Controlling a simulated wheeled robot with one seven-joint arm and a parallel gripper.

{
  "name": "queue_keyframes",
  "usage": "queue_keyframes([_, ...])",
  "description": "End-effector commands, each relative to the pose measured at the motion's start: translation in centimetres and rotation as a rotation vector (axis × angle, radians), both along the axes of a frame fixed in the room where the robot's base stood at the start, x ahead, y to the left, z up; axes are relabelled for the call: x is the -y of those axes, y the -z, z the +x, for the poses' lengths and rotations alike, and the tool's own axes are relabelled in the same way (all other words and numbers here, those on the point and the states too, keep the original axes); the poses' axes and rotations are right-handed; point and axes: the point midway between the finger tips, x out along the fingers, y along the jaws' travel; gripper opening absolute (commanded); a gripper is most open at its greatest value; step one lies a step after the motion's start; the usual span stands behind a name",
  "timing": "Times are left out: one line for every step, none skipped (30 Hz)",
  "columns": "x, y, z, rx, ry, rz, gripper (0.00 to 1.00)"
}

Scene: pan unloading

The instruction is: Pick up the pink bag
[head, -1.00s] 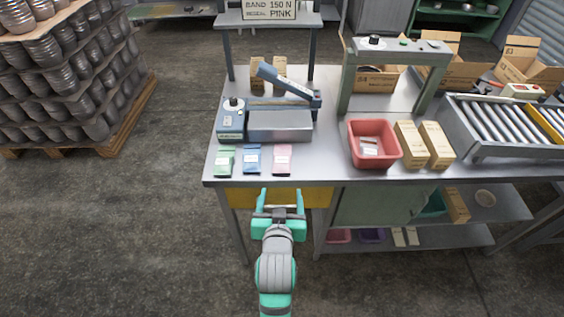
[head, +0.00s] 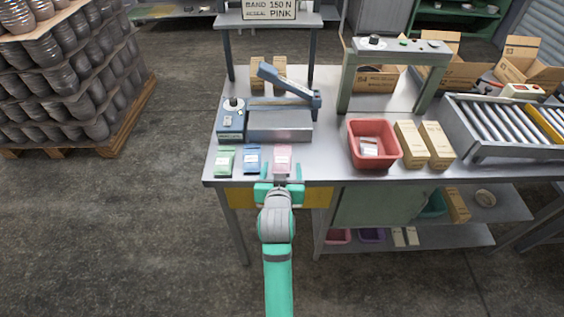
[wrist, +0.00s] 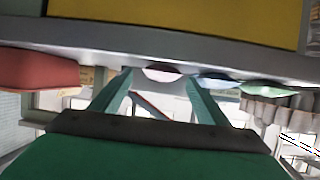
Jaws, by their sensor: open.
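The pink bag (head: 282,156) lies flat on the metal bench near its front edge, to the right of the blue bag (head: 252,158) and the green bag (head: 224,161). My gripper (head: 280,176) is open and empty at the bench's front edge, just in front of the pink bag, with one finger to each side. In the wrist view, which looks upside down, the pink bag (wrist: 162,75) shows between the two fingers (wrist: 158,90), beyond their tips. I cannot tell whether the fingers touch it.
A sealer (head: 279,124) with a raised blue arm stands behind the bags. A red bin (head: 374,130) and two tan boxes (head: 424,144) stand to the right. The yellow drawer front (head: 318,196) is below the bench edge.

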Motion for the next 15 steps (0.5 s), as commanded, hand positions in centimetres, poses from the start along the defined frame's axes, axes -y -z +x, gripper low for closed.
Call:
queue_keyframes([-0.1, 0.0, 0.8, 0.0, -0.001, -0.002, 0.69])
queue_keyframes([-0.1, 0.2, 1.2, -0.001, 0.0, -0.001, 0.69])
queue_keyframes([-0.1, 0.5, 1.6, -0.002, 0.0, 0.0, 0.69])
queue_keyframes([0.0, 0.6, 1.9, -0.001, 0.0, 0.0, 0.69])
queue_keyframes([0.0, 0.7, 2.1, -0.001, 0.0, 0.0, 0.69])
queue_keyframes([0.0, 0.8, 2.3, -0.001, 0.0, 0.0, 0.69])
queue_keyframes([0.0, 0.9, 2.5, -0.001, 0.0, 0.0, 0.69])
queue_keyframes([0.0, 0.9, 2.6, -0.001, 0.0, 0.001, 0.69])
queue_keyframes([0.0, 0.9, 2.6, 0.0, 0.0, 0.001, 0.69])
queue_keyframes([0.0, 0.9, 2.6, 0.0, 0.0, 0.001, 0.69])
queue_keyframes([0.0, 0.9, 2.6, 0.0, 0.0, 0.001, 0.69])
queue_keyframes([0.0, 0.9, 2.6, 0.0, 0.0, 0.001, 0.69])
queue_keyframes([0.0, 0.9, 2.6, 0.0, 0.0, 0.001, 0.69])
queue_keyframes([0.0, 0.9, 2.6, 0.0, 0.0, 0.001, 0.69])
queue_keyframes([0.0, 0.9, 2.6, 0.0, 0.0, 0.001, 0.66])
